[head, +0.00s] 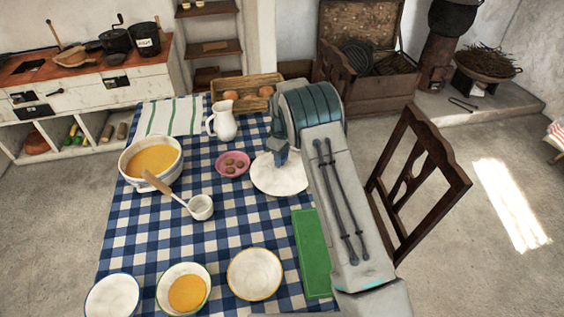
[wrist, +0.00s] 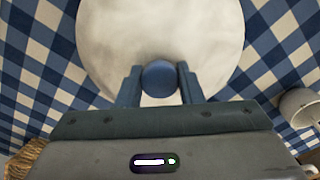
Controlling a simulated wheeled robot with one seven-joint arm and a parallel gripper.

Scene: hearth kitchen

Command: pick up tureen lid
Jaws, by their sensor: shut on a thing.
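The tureen lid (head: 280,178) is a white round disc near the right edge of the checked table. In the wrist view the lid (wrist: 160,30) fills the upper middle, with a round blue knob (wrist: 159,76) at its centre. My gripper (head: 279,157) is over the lid, and in the wrist view its two fingers (wrist: 160,88) are shut on the knob from both sides. I cannot tell whether the lid touches the cloth. The white tureen (head: 152,180) stands uncovered at the table's left, holding orange soup.
A pink dish (head: 232,172) sits close left of the lid, with a white jug (head: 223,122) and bread basket (head: 245,88) behind. A ladle (head: 200,207), bowls (head: 255,274) and a green strip (head: 311,250) lie nearer. A chair (head: 420,165) stands right.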

